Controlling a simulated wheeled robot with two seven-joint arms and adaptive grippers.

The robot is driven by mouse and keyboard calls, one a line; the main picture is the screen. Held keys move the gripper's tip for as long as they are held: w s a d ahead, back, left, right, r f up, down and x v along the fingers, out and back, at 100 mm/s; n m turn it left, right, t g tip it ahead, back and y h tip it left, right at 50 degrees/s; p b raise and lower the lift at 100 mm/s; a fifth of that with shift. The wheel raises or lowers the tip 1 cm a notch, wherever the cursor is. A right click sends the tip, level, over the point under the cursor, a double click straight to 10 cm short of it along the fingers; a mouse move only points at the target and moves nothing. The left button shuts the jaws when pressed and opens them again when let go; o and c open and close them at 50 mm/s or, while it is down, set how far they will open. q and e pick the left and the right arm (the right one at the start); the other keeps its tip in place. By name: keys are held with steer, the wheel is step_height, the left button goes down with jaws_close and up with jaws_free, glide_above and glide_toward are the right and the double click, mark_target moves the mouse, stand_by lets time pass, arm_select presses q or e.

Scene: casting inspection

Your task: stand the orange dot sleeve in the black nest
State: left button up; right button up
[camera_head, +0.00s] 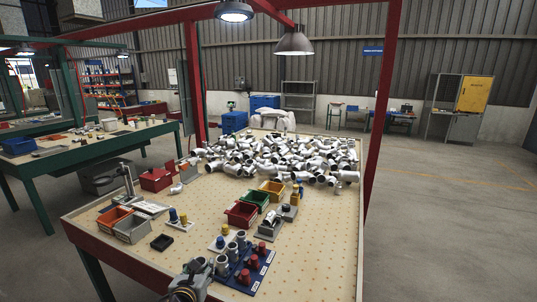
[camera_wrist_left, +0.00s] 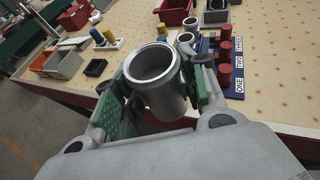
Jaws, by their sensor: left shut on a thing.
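My left gripper (camera_head: 198,268) is at the front edge of the table in the head view. In the left wrist view its green-padded fingers are closed on a grey metal sleeve (camera_wrist_left: 168,98), open end up and slightly tilted. No orange dot shows on the visible side of this sleeve. The black nest (camera_head: 161,242) is a small, dark, square tray on the table, left of and beyond the gripper. It looks empty, and it also shows in the left wrist view (camera_wrist_left: 96,67), apart from the held sleeve. My right gripper is out of view.
A blue board (camera_head: 260,270) with red plugs and grey sleeves stands right of the gripper. A pale block (camera_head: 221,246) with blue and yellow plugs lies beyond. A heap of castings (camera_head: 280,158) covers the far table.

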arm_select(q)
steer(key=s+a+f, duration=0.1)
steer(key=s+f, duration=0.5)
steer(key=f, duration=0.4)
steer(key=shift+s+a, duration=0.25)
steer(key=shift+s, duration=0.15)
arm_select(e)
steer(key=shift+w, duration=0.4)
